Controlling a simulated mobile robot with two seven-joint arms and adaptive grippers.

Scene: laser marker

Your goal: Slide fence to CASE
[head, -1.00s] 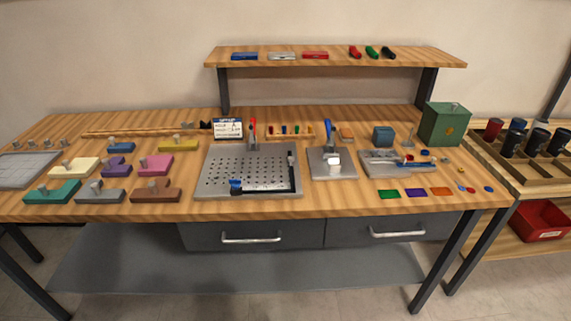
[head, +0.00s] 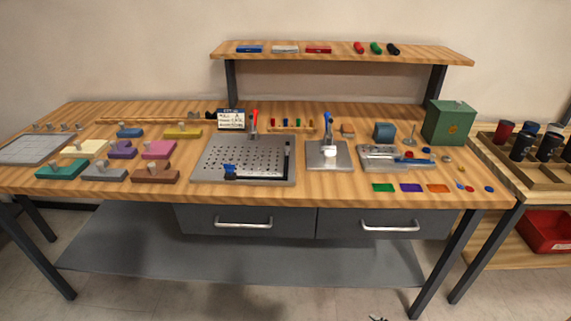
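The perforated grey plate (head: 207,155) lies flat on the bench, left of its middle. A dark fence bar (head: 262,179) runs along the plate's front edge, with a blue knob (head: 230,170) near its left end. A second dark bar (head: 287,160) stands along the plate's right side. A small sign (head: 231,119) stands behind the plate; its writing is too small to read. I cannot make out a CASE mark. A small dark tip at the bottom edge, probably my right gripper (head: 378,318), is far from the plate. My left gripper is not in view.
A clamp with a red handle (head: 254,121) stands at the plate's back. A blue-handled press (head: 328,152) is to the right. Several coloured blocks, including a brown one (head: 155,173), lie left. The green box (head: 449,124) is back right. A narrow bench strip before the plate is clear.

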